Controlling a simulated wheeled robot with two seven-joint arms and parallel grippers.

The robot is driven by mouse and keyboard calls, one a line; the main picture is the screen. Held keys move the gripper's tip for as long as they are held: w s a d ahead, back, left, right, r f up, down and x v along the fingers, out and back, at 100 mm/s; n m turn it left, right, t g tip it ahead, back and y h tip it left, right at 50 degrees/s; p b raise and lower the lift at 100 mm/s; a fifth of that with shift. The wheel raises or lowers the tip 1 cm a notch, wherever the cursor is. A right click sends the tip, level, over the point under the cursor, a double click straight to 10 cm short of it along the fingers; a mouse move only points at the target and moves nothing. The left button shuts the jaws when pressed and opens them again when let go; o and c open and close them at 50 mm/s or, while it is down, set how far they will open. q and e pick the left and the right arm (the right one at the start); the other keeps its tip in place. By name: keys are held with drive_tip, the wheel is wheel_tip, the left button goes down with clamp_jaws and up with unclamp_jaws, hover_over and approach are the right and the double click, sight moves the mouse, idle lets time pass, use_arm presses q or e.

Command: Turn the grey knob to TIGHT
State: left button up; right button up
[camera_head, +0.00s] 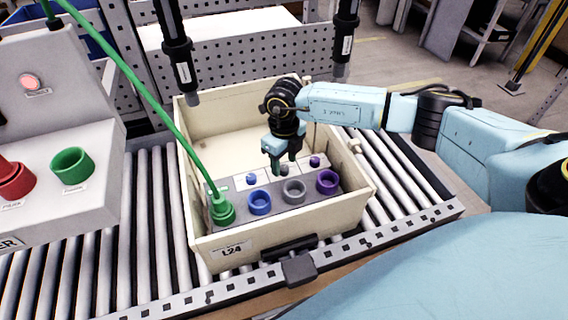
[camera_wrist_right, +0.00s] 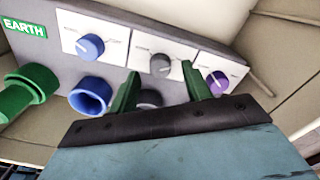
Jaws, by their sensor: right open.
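The grey knob (camera_wrist_right: 160,63) sits on a white plate on the grey panel (camera_head: 238,224), between the blue knob (camera_wrist_right: 90,46) and the purple knob (camera_wrist_right: 218,82). The panel is inside the cream crate (camera_head: 206,243). My right gripper (camera_head: 280,168) is over the panel and hides most of the grey knob in the head view. In the right wrist view its green fingers (camera_wrist_right: 160,82) are apart, with the grey knob beyond and between their tips. Nothing is held. I cannot tell whether they touch it. The dial print is too small to read. My left gripper is not in view.
Blue (camera_head: 259,202), grey (camera_head: 294,191) and purple (camera_head: 327,182) sockets line the panel front. A green plug and cable (camera_head: 222,208) rise at its left. Dark hanging tools (camera_head: 180,62) stand behind the crate. A roller conveyor (camera_head: 150,215) runs beneath.

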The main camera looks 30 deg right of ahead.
sight(284, 167)
drive_tip(key=shift+f, duration=0.85)
drive_tip(key=c, duration=1)
drive_tip(key=shift+n, duration=0.6)
drive_tip(key=o, duration=1)
drive_tip(key=shift+r, duration=0.15)
wheel_tip(284, 167, up, 13)
